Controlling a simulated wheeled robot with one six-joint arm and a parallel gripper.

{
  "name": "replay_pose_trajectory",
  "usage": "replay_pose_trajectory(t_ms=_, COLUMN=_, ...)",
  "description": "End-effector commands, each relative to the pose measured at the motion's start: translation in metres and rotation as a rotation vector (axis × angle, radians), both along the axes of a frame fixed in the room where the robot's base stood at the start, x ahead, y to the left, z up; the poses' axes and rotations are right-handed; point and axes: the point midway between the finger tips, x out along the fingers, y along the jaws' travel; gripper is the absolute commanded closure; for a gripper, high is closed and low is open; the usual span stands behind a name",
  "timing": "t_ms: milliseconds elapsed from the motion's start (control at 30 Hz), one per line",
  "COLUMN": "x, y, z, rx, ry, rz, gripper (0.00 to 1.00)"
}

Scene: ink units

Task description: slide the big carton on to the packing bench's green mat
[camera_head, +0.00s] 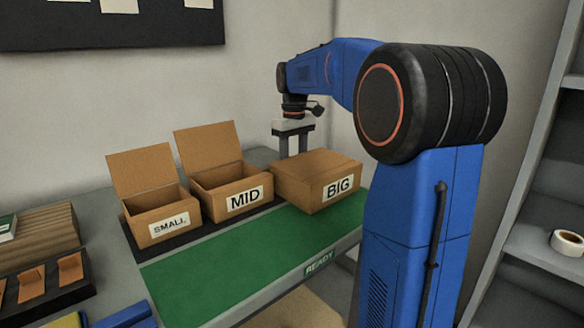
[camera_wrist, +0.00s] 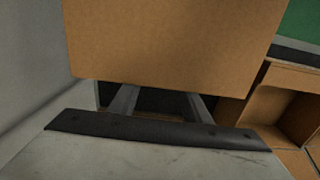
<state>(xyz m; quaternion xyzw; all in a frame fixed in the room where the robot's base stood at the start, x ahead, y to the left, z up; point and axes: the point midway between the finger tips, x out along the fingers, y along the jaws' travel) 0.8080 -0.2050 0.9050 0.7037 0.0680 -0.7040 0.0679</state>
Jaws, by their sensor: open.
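The big carton (camera_head: 300,172) is a closed brown box labelled BIG, at the right end of the carton row. Its front part sits over the back edge of the green mat (camera_head: 225,265); its rear is behind that edge. It fills the upper middle of the wrist view (camera_wrist: 170,45). My gripper (camera_head: 293,152) is behind the big carton, fingers pointing down, lower ends hidden by it. In the wrist view its two fingers (camera_wrist: 161,105) are apart with nothing held between them. I cannot tell whether they touch the carton.
The open MID carton (camera_head: 232,190) and open SMALL carton (camera_head: 160,212) stand left of the big one on a dark strip. The mat in front is clear, with a READY label (camera_head: 319,263) on the bench's front edge. Walls stand close behind.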

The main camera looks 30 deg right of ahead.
Motion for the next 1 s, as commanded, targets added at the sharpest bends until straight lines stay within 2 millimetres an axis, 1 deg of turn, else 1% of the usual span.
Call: replay_pose_trajectory(t_ms=1000, x=-0.048, y=-0.010, z=0.001, rx=-0.001, ry=-0.001, rz=0.000, gripper=0.56)
